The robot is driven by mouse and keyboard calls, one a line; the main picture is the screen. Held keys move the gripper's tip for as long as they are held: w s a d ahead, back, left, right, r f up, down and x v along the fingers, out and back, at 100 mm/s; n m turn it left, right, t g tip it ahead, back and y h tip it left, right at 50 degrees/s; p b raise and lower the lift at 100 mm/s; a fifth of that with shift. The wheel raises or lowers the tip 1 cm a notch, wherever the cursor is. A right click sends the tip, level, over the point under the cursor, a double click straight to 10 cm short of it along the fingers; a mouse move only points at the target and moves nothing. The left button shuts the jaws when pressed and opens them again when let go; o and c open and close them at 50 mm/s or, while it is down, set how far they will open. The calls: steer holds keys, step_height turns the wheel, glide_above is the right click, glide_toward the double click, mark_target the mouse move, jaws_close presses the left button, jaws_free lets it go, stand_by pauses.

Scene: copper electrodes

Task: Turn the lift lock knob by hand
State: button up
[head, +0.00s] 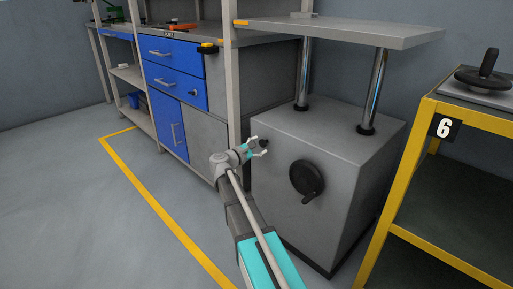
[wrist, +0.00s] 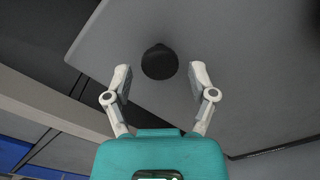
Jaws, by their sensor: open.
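The lift lock knob (wrist: 159,62) is a small round black knob on the front of the grey lift cabinet (head: 345,155). In the head view the knob (head: 264,144) shows as a dark spot at the upper left of the cabinet's front. My gripper (head: 261,147) is open in front of it. In the wrist view my gripper (wrist: 159,78) has its two pale fingers spread, one on each side below the knob. The knob lies centred between and slightly beyond the fingertips, apparently untouched. The depth gap is hard to judge.
A black handwheel (head: 306,180) sits lower right on the cabinet front. The lift's top plate (head: 345,32) stands on two chrome columns. A shelf post (head: 232,75) and blue-drawer workbench (head: 175,55) are left. A yellow-framed stand (head: 425,110) is right. Open floor (head: 70,200) lies left.

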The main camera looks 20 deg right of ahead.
steer(key=shift+w+d, duration=0.15)
steer(key=shift+d, duration=0.2)
steer(key=c, duration=0.9)
steer(key=shift+o, duration=0.2)
steer(key=shift+n, duration=1.2)
steer(key=o, duration=0.9)
steer(key=shift+o, duration=0.2)
